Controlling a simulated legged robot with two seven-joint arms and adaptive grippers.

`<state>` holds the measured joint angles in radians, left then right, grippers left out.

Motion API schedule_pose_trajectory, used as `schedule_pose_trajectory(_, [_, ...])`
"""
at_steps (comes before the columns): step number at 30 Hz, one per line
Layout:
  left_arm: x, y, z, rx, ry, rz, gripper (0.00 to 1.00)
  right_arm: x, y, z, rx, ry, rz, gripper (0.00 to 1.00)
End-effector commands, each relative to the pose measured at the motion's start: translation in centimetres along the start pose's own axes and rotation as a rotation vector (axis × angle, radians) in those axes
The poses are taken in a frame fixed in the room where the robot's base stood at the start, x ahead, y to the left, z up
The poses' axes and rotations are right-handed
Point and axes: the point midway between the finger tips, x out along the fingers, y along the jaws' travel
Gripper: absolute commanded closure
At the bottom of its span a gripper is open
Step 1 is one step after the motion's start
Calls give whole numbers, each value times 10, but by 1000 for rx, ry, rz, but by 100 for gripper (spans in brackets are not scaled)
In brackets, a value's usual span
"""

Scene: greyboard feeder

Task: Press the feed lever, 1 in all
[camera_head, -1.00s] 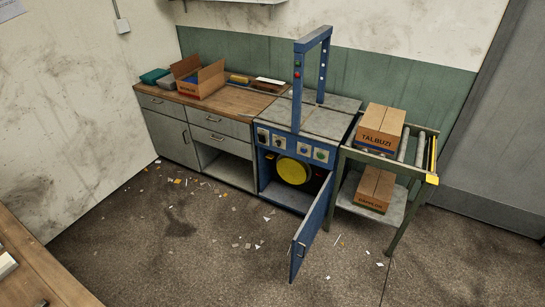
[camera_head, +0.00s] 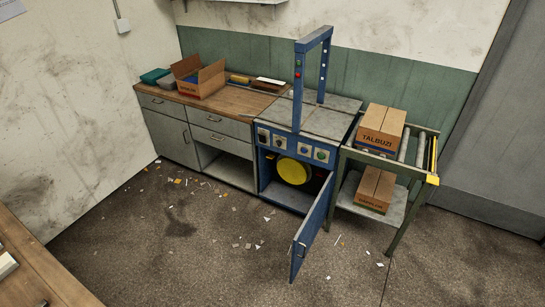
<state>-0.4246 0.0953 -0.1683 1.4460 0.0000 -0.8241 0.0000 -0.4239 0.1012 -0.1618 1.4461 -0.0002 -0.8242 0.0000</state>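The feeder machine (camera_head: 260,158) is a blue cabinet with a grey top, standing against the back wall. A blue frame (camera_head: 299,85) rises over its top, with small red and green buttons on its post. Its front has a row of square switch panels (camera_head: 291,144). Below them a yellow round part (camera_head: 292,171) shows in the open lower compartment. The blue door (camera_head: 311,230) stands swung open toward me. I cannot make out which part is the feed lever. Neither of my grippers is in view.
A wooden-topped counter (camera_head: 205,112) with an open cardboard box (camera_head: 199,78) stands left of the machine. A roller stand (camera_head: 429,160) on the right holds a closed box (camera_head: 380,128) and another below (camera_head: 375,190). Scraps litter the open floor (camera_head: 190,240). A wooden table edge (camera_head: 45,275) is at lower left.

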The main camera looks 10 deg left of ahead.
Motion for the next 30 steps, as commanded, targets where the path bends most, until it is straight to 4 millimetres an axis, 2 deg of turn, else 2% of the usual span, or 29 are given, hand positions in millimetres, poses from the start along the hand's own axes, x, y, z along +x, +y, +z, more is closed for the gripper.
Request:
schedule_pose_trajectory(8, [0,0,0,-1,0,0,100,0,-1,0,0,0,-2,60])
schedule_pose_trajectory(10, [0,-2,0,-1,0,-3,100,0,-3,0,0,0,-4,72])
schedule_pose_trajectory(13, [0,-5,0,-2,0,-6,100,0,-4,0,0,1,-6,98])
schedule_pose_trajectory(14, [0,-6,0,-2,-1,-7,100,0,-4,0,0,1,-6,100])
schedule_pose_trajectory(30, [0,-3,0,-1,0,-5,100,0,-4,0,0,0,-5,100])
